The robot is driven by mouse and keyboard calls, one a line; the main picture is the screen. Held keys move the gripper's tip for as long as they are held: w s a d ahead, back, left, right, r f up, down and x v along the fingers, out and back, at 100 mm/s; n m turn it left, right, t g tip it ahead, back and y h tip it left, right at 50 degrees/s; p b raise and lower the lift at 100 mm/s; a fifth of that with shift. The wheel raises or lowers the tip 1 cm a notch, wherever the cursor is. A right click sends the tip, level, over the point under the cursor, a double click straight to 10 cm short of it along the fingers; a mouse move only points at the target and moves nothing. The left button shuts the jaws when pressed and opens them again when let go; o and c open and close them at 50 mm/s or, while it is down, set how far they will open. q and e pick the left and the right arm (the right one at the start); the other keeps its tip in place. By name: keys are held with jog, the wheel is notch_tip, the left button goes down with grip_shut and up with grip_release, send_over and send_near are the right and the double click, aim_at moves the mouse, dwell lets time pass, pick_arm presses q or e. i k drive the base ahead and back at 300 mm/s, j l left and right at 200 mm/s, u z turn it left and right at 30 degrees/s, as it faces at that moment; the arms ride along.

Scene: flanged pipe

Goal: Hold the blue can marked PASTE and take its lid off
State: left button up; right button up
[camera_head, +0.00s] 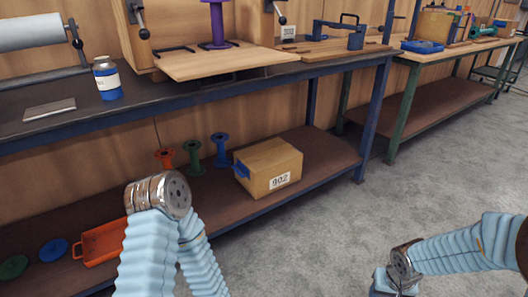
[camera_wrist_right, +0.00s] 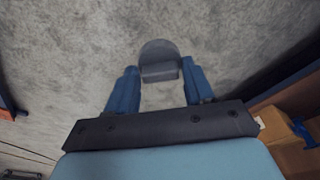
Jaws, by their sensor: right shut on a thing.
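A blue can (camera_head: 110,93) with a white label stands upright at the left of the near workbench top. Its label is too small to read, and I cannot tell whether its grey-looking top is open. In the right wrist view my right gripper (camera_wrist_right: 160,72) is shut on a grey round lid-like disc (camera_wrist_right: 158,49) with a block-shaped grip between the fingers. It is held over the grey floor, away from the can. In the head view the right wrist is low at the right and its fingers are out of sight. My left arm's wrist is below the bench; its gripper is not visible.
A flat grey plate (camera_head: 49,110) lies left of the can, and a wooden board (camera_head: 230,64) lies to its right. The lower shelf holds spools, a cardboard box (camera_head: 268,167) and an orange tray (camera_head: 102,244). Open floor (camera_head: 330,225) lies at the right.

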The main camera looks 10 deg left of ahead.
aim_at(106, 74)
jog(key=u, duration=2)
